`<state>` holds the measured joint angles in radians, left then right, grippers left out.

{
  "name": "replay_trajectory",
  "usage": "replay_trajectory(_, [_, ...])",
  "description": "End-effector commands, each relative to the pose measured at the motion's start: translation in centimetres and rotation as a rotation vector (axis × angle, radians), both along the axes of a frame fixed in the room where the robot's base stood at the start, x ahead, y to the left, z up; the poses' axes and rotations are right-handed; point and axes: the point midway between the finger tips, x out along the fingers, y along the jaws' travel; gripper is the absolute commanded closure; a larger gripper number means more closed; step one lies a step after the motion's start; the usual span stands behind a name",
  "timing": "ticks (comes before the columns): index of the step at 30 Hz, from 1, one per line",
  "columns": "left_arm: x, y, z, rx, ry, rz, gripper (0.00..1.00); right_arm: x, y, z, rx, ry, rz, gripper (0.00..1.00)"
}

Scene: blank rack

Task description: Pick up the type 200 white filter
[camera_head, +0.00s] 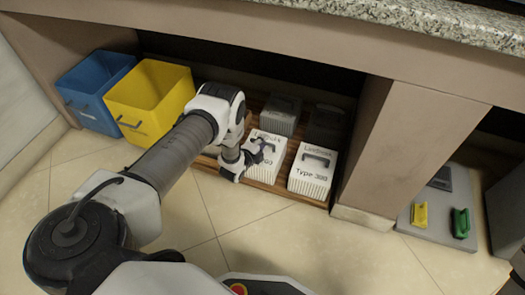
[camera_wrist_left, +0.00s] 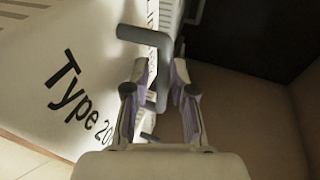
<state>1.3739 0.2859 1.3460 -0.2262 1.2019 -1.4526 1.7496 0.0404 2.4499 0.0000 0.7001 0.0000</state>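The type 200 white filter (camera_head: 267,142) stands on a low wooden rack, partly hidden by my left arm. In the wrist view its white face (camera_wrist_left: 60,70) reads "Type 20", with the rest of the label cut off by the gripper. Its grey handle (camera_wrist_left: 154,66) reaches down between the fingers of my left gripper (camera_wrist_left: 160,98). The fingers are apart, with a visible gap on the right of the handle. My right gripper cannot be made out.
A white Type 300 filter (camera_head: 310,172) stands to the right on the wooden rack (camera_head: 264,184). Grey boxes (camera_head: 280,114) sit behind. Yellow (camera_head: 152,100) and blue (camera_head: 92,90) bins stand left. A cabinet panel (camera_head: 405,145) and the counter (camera_head: 440,20) limit the space.

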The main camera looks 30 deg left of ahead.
Motion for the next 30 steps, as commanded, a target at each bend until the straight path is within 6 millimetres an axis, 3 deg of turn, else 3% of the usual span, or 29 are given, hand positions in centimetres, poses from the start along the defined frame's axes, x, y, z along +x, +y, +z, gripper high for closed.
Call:
replay_trajectory(3, [0.0,0.0,0.1,-0.001,0.000,0.000,0.79,0.0,0.0,0.2,0.000,-0.001,0.000,0.60])
replay_trajectory(5, [0.0,0.0,0.1,-0.001,0.000,0.000,1.00,0.0,0.0,0.2,0.000,-0.001,0.000,0.60])
replay_trajectory(17, [0.0,0.0,0.5,-0.001,-0.001,0.000,1.00,0.0,0.0,0.4,0.000,0.000,0.001,0.60])
replay_trajectory(20, [0.1,0.0,1.9,-0.002,-0.003,0.001,1.00,0.0,0.0,1.3,0.000,0.000,0.001,0.60])
replay_trajectory(27, [0.1,0.0,7.9,-0.002,-0.002,0.001,1.00,0.0,0.0,5.0,0.000,-0.001,0.001,0.60])
replay_trajectory(30, [0.0,0.0,9.6,-0.002,-0.001,0.001,1.00,0.0,0.0,5.8,0.000,-0.001,0.001,0.60])
